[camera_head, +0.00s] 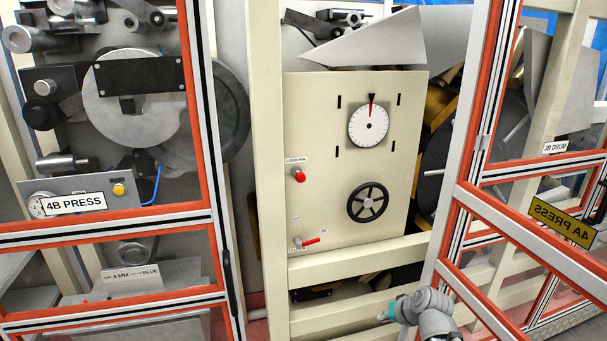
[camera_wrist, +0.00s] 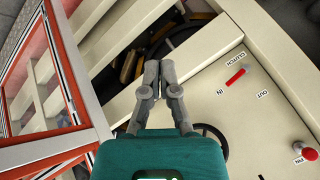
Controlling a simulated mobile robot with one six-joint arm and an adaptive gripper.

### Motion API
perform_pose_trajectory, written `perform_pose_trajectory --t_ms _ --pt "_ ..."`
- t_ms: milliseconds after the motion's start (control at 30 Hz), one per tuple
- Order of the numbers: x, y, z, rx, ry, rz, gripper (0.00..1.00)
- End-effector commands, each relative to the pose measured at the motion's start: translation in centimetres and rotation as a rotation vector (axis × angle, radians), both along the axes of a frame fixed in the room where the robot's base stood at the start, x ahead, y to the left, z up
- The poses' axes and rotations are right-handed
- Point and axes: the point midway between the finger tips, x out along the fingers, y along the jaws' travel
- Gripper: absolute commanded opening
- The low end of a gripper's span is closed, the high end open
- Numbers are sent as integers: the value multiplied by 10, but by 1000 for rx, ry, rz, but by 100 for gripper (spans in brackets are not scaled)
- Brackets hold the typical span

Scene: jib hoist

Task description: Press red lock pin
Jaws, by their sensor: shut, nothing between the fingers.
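The red lock pin (camera_head: 299,175) is a round red knob on the left side of the cream panel (camera_head: 330,110) in the head view. It also shows at the right edge of the wrist view (camera_wrist: 310,154), standing out from the panel. My gripper (camera_wrist: 159,67) has its two grey fingers together with nothing between them. It is apart from the pin, which lies off to its right in the wrist view. In the head view my arm is low at the bottom, right of and below the pin; its fingers cannot be made out there.
A red clutch lever (camera_head: 311,241) sits below the pin. A black handwheel (camera_head: 367,202) and a white dial (camera_head: 369,125) are on the same panel. An orange-edged guard frame (camera_head: 455,230) stands close on the right, another (camera_head: 203,150) on the left. A cream beam (camera_head: 350,258) crosses below.

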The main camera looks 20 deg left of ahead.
Motion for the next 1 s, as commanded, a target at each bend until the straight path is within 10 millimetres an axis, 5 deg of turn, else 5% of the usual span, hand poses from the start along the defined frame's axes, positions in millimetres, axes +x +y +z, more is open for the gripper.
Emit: perform_pose_trajectory --t_ms 200,500,800,1000 --pt "21 68 66 242 -125 -39 0" --pt "39 137 153 570 -233 -161 0" --pt "50 181 229 866 -256 -355 0" --pt "54 197 260 1009 -231 -495 0"
